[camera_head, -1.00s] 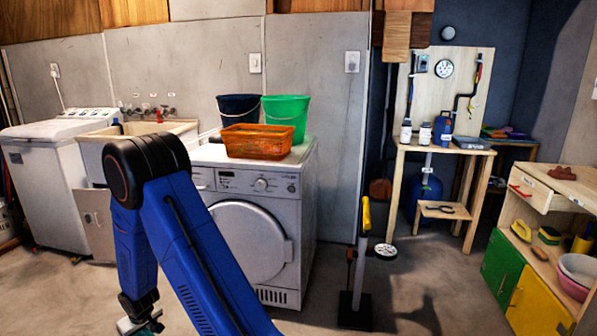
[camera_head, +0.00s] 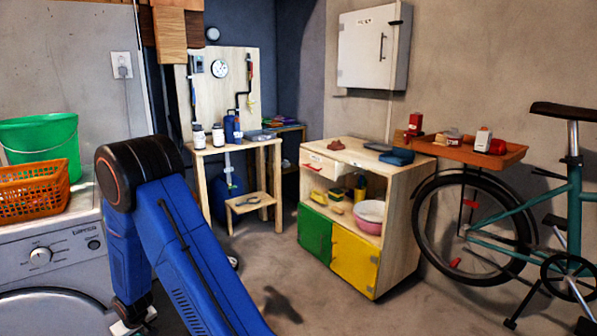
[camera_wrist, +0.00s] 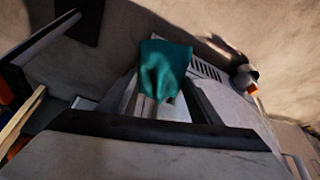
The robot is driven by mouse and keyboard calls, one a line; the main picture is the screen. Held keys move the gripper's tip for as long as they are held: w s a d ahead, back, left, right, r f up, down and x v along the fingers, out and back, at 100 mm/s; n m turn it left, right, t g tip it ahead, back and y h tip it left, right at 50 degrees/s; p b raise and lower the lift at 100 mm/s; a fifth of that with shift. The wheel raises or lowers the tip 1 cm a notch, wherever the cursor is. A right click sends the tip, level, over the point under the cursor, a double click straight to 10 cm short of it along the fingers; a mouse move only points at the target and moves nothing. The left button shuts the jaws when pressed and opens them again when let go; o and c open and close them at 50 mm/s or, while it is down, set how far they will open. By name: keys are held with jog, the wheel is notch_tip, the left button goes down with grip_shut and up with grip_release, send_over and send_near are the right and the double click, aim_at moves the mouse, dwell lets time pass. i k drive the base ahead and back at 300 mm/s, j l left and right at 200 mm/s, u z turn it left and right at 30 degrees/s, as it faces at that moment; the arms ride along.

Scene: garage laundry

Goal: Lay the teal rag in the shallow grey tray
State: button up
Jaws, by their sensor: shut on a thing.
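The teal rag (camera_wrist: 165,68) hangs bunched from the tips of my gripper (camera_wrist: 160,98) in the wrist view. My gripper is shut on it. In the head view my gripper (camera_head: 133,326) is low at the bottom edge, in front of the washing machine, and the rag is barely seen or cut off there. A flat grey thing (camera_head: 260,135) lies on the small wooden workbench, right of the bottles; it looks like the shallow grey tray, but its inside is too small to make out. My gripper is well apart from it.
The wooden workbench (camera_head: 211,149) stands at the back with white bottles and a blue jug (camera_head: 232,127). The washing machine (camera_head: 45,247), with an orange basket (camera_head: 33,190), is left. A cabinet (camera_head: 354,263) and a bicycle (camera_head: 560,240) stand right. Open floor lies between.

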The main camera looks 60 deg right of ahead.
aim_at(380, 147)
jog(key=i+j+z, duration=0.1)
jog(key=z, duration=0.35)
jog(key=i+j+z, duration=0.15)
jog(key=z, duration=0.35)
jog(key=i+j+z, duration=0.25)
jog(key=z, duration=0.25)
jog(key=i+j+z, duration=0.2)
jog(key=z, duration=0.25)
jog(key=i+j+z, duration=0.15)
jog(key=j+z, duration=0.35)
